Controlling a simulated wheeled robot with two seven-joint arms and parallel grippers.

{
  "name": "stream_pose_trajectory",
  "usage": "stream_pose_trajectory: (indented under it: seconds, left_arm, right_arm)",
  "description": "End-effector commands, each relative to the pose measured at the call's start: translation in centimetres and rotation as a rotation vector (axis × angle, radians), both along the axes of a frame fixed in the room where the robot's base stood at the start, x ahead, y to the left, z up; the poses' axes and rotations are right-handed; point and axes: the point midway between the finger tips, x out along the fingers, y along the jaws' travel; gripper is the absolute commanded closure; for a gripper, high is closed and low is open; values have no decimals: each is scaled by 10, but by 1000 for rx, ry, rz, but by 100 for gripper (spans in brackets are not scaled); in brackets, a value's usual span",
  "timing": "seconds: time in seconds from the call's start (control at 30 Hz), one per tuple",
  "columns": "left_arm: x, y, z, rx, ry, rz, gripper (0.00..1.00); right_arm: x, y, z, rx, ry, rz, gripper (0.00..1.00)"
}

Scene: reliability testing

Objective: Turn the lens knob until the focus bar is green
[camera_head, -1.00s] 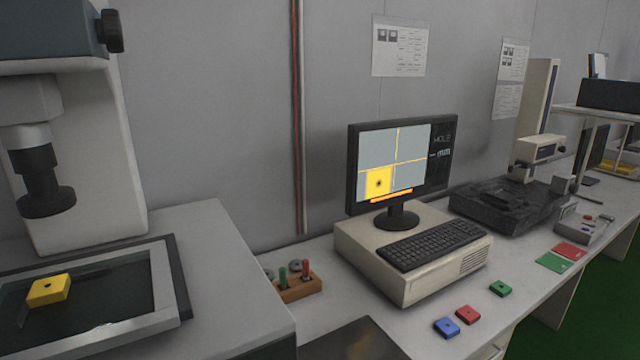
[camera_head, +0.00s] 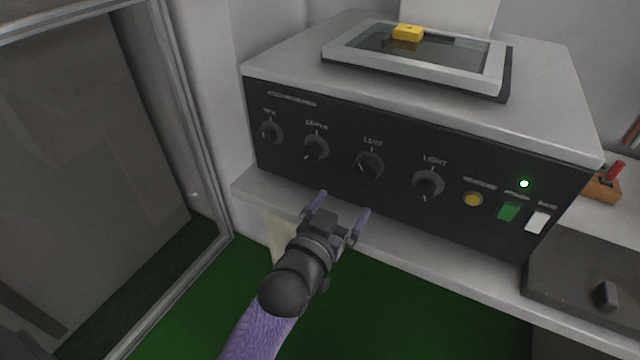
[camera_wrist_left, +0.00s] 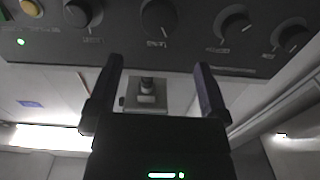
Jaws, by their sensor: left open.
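The lens knob (camera_head: 369,166) is the third round black knob from the left on the dark front panel, labelled LENS. It also shows near the top middle in the left wrist view (camera_wrist_left: 157,16), where the panel appears upside down. My left gripper (camera_head: 340,208) is open and empty, just below and in front of the panel. In the left wrist view its fingers (camera_wrist_left: 159,63) point toward the lens knob, with a gap between. The monitor with the focus bar is out of view now. My right gripper is not in view.
Other knobs sit close by: the light knob (camera_head: 428,185) to the right and a second knob (camera_head: 315,148) to the left. A yellow button (camera_head: 473,200), green switch (camera_head: 509,211) and white switch (camera_head: 538,222) are farther right. A yellow block (camera_head: 408,33) lies on the stage above.

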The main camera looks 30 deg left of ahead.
Motion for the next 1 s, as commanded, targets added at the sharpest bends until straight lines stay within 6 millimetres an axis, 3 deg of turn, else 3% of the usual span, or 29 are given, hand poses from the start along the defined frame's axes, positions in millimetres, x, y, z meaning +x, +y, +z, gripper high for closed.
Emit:
stream_pose_trajectory:
  seconds: [0.4, 0.6, 0.83, 1.0]
  left_arm:
    - [82, -3, 0, -1, -8, 0, 0]
    - [97, -3, 2, -1, -6, 0, 0]
    - [98, -4, 3, -1, -6, 0, 0]
    - [98, -3, 3, -1, -6, 0, 36]
  right_arm:
    - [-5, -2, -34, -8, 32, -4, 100]
    - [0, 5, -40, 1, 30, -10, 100]
    - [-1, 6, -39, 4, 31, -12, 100]
    - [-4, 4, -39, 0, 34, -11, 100]
